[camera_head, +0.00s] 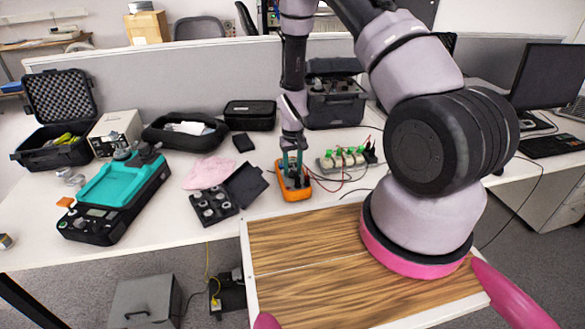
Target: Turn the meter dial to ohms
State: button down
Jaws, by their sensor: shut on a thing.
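An orange multimeter (294,193) with a dark face lies on the white table, near the middle of the picture. My gripper (291,172) points down at the meter's upper part. Its fingers are shut on the meter's dial, which is mostly hidden by the fingers. The dial's pointer and markings are too small and covered to read. Red and dark leads run from the meter to the right.
A board with green connectors (345,158) stands just right of the meter. An open case with round weights (214,206) lies to its left, beside a pink cloth (209,172). A teal-topped device (115,195) is farther left. Bare table (180,215) lies between them.

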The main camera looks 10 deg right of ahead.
aim_at(293, 169)
jog(key=shift+m, duration=0.3)
jog(key=shift+c, duration=2)
grip_release()
notch_tip(293, 169, up, 11)
jog(key=shift+f, duration=0.1)
